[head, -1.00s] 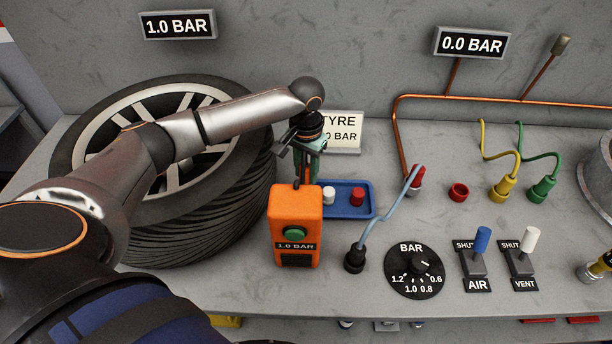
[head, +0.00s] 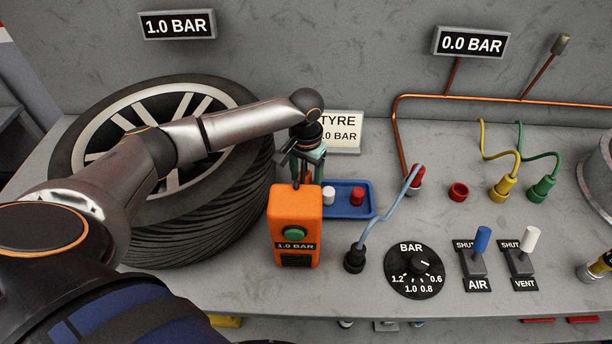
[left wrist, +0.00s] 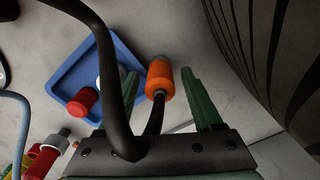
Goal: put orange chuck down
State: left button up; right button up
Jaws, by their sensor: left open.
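The orange chuck (left wrist: 160,78) shows in the left wrist view, on a dark hose, between the blue tray and the tyre. It lies between the two green fingers of my left gripper (left wrist: 160,75), with a gap visible on its right side. The gripper is open. I cannot tell whether the chuck touches the bench. In the head view my left gripper (head: 310,160) is low behind the orange inflator box, which partly hides it; the chuck is hidden there. My right gripper is not in view.
The orange inflator box (head: 295,222) stands in front of the gripper. The tyre (head: 215,225) is close on its left. The blue tray (head: 345,212) on its right holds a white and a red cap. A dial (head: 414,270) and switches stand further right.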

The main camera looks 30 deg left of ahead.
aim_at(307, 173)
pick_arm(q)
jog(key=shift+r, duration=0.1)
notch_tip(307, 173, up, 12)
jog(key=shift+p, duration=0.3)
jog(key=shift+d, duration=0.1)
dwell(1.4)
